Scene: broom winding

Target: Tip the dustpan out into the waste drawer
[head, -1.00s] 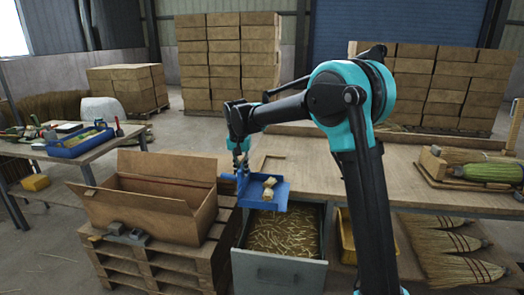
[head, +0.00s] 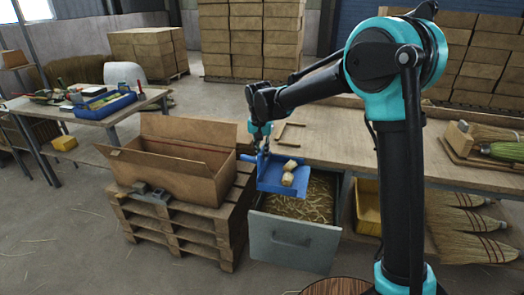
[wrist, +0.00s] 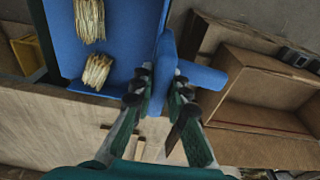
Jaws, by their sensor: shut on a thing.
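The blue dustpan (head: 272,178) is held over the back left part of the open waste drawer (head: 292,240). Two small straw bundles lie in the pan, an upper bundle (head: 291,164) and a lower bundle (head: 287,179). Both also show in the wrist view, one bundle (wrist: 90,20) beyond the other bundle (wrist: 97,70). My gripper (wrist: 160,82) is shut on the dustpan at its blue handle end (wrist: 203,77). The drawer holds a layer of loose straw (head: 305,206). The pan hides part of the drawer's back left.
An open cardboard box (head: 180,165) stands on wooden pallets (head: 185,228), just left of the drawer. The workbench (head: 345,148) is behind and right. A yellow bin (head: 368,203) sits under it. Several brooms (head: 470,235) lie at the right.

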